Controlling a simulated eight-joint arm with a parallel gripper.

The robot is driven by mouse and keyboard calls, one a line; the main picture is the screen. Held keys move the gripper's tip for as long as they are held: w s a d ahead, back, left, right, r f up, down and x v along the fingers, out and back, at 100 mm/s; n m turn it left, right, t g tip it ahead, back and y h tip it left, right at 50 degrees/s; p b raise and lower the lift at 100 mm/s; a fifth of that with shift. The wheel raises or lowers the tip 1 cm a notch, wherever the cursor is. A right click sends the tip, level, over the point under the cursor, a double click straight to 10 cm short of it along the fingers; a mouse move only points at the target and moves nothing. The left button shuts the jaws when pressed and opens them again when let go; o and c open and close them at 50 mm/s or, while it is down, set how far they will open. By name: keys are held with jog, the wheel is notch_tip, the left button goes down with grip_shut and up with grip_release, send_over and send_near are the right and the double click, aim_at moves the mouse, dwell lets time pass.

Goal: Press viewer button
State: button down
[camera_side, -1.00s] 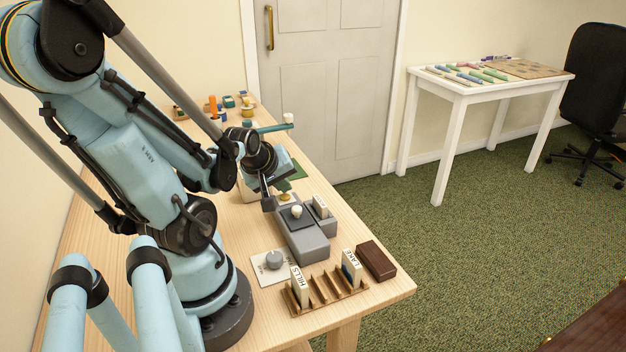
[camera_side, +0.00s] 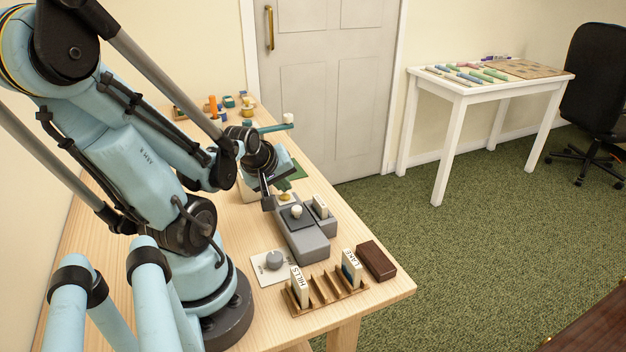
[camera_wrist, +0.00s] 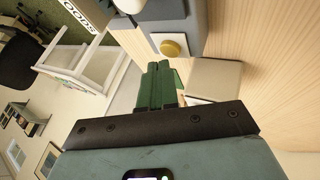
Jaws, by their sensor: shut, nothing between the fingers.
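The viewer (camera_side: 308,246) is a grey block on the wooden table, with a white knob (camera_side: 296,211) on top and a labelled slide (camera_side: 320,207) standing upright in it. At its far end is a round brass-yellow button (camera_wrist: 173,48) on a pale square plate; it also shows in the side view (camera_side: 285,197). My gripper (camera_wrist: 159,66) has its green fingers closed together and empty. In the wrist view the fingertips lie just short of the button plate, with the button uncovered. Their height above it is unclear, and the arm partly hides them in the side view.
A wooden rack (camera_side: 325,293) with slides marked HILLS and LAKE stands at the near end. A grey dial (camera_side: 273,260) on a plate and a dark brown block (camera_side: 376,261) flank it. Small coloured items (camera_side: 229,102) sit at the far end.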

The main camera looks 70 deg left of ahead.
aim_at(283, 197)
jog(key=shift+r, duration=3)
jog(key=w+d+m, duration=0.1)
jog(key=d+m, duration=0.1)
jog(key=w+d+m+h, duration=0.1)
jog(key=w+d+m, duration=0.1)
jog(key=d+m, duration=0.1)
jog(key=w+d+m+t+h, duration=0.1)
jog(key=w+d+m, duration=0.1)
jog(key=d, duration=0.1)
jog(key=shift+w+r, duration=0.2)
jog(key=shift+r, duration=0.2)
jog(key=w+d+r+m+h, duration=0.1)
jog(key=w+d+m+h, duration=0.1)
jog(key=d+m, duration=0.8)
jog(key=shift+w+d+h, duration=0.25)
jog(key=shift+d+h, duration=0.15)
jog(key=shift+d, duration=0.45)
jog(key=shift+t, duration=0.3)
